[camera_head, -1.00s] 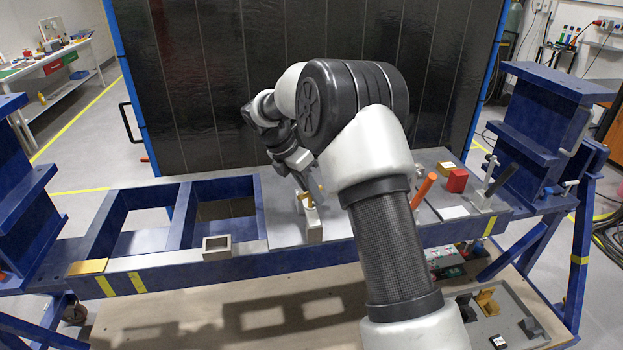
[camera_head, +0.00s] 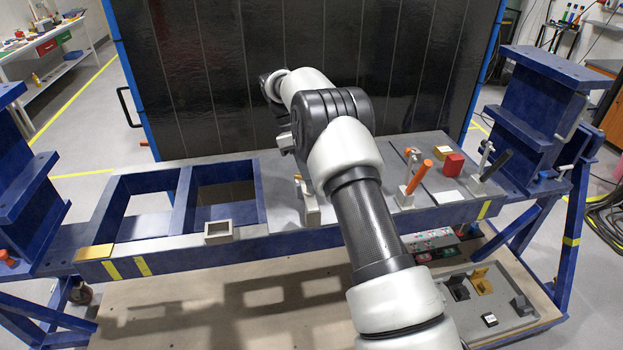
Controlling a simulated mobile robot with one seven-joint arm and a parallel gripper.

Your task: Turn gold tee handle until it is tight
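The gold tee handle (camera_head: 298,184) shows as a small upright gold piece at the front of the grey plate on the blue bench, just left of my forearm. It stands at a pale grey block (camera_head: 311,208). Part of this fixture is hidden behind my arm. My gripper (camera_head: 286,143) is above and behind the handle, apart from it in the picture. Only a small part of the gripper shows beside my arm, and its fingers cannot be made out.
Right of my arm stand a clamp with an orange handle (camera_head: 418,177), a red block (camera_head: 453,164) and a clamp with a black handle (camera_head: 493,167). A grey square frame (camera_head: 218,232) sits on the front beam. A dark panel (camera_head: 300,80) rises behind.

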